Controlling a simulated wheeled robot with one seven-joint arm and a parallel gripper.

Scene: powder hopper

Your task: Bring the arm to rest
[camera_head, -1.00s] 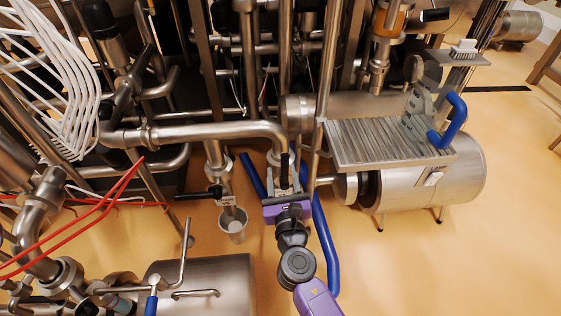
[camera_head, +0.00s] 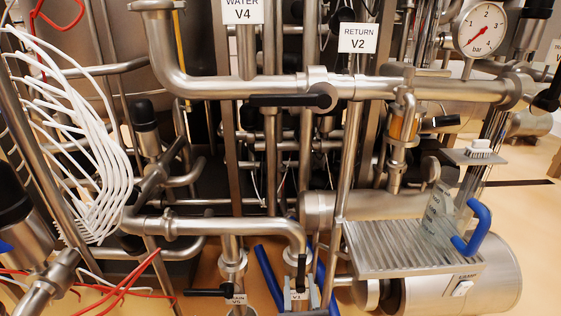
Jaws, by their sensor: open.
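My gripper (camera_head: 301,298) shows only at the bottom edge of the head view, with its grey fingers apart on either side of a small white tag marked V1 (camera_head: 296,295). It is just below a black valve handle (camera_head: 301,270) on the lower steel pipe. I see nothing held between the fingers, and whether they touch the valve I cannot tell. The rest of my arm is cut off below the frame.
A ribbed metal shelf (camera_head: 385,250) with a blue hooked handle (camera_head: 470,228) is to the right, over a steel cylinder. White hoses (camera_head: 95,150) hang left, above red cables (camera_head: 125,285). A pressure gauge (camera_head: 480,30) and pipes labelled V4 and V2 are above.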

